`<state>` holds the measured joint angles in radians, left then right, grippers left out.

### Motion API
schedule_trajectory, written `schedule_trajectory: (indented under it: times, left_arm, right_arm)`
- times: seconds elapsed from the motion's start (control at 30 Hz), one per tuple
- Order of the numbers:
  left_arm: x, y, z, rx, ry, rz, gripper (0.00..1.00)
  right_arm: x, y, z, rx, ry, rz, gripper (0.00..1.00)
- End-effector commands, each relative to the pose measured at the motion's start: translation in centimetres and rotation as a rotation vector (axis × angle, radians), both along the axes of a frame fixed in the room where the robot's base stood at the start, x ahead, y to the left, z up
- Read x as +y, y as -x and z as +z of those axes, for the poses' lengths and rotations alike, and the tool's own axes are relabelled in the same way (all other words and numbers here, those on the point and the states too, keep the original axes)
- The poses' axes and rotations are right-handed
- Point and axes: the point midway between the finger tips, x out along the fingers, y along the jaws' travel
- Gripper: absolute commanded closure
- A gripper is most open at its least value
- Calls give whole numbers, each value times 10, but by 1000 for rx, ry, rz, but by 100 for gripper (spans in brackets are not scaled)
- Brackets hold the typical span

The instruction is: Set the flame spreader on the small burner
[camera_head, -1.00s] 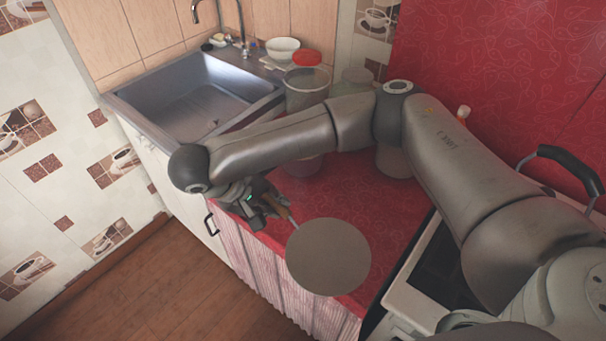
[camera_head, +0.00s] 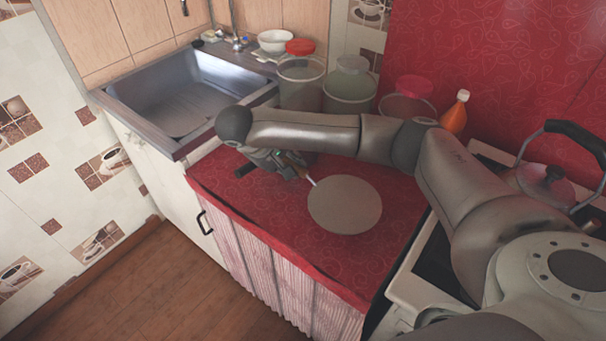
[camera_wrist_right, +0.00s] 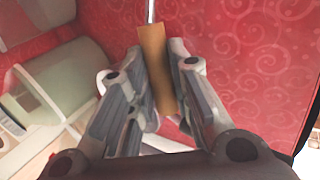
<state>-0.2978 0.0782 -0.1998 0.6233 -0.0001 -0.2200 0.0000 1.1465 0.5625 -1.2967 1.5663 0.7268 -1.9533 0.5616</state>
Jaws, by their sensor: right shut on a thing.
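The flame spreader (camera_head: 345,204) is a flat grey disc on a thin metal rod with a wooden handle. In the head view it is over the red counter; whether it touches the cloth I cannot tell. My right gripper (camera_head: 291,166) is shut on the wooden handle, left of the disc. In the right wrist view the handle (camera_wrist_right: 156,68) is between both fingers (camera_wrist_right: 160,60), and the disc is out of sight. The white stove (camera_head: 405,290) is at the right, largely covered by my right arm. I cannot make out the small burner. My left gripper is not in view.
A kettle (camera_head: 546,184) with a black handle is at the far right. The sink (camera_head: 190,95) is at the back left. The counter's front is clear.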

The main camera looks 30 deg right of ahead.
Motion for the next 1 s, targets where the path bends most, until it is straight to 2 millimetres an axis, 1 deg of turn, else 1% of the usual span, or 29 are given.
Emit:
schedule_trajectory:
  times: [0.03,0.2,0.23,0.3,0.53,0.7,0.8,1.0]
  left_arm:
    - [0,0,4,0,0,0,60]
    - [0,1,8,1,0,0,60]
    - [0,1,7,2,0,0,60]
    - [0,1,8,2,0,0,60]
    - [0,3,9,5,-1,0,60]
    - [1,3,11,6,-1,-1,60]
    - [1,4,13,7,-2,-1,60]
    - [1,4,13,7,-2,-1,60]
  right_arm:
    - [-12,-4,4,0,4,-4,100]
    - [-42,-16,3,0,3,-3,100]
    - [-38,-15,-6,5,2,2,100]
    - [-38,-15,-16,3,2,2,100]
    - [-37,-15,-37,3,2,1,100]
    - [-38,-15,-63,3,3,0,100]
    - [-45,-18,-66,0,3,-1,100]
    - [-45,-18,-68,-1,1,1,100]
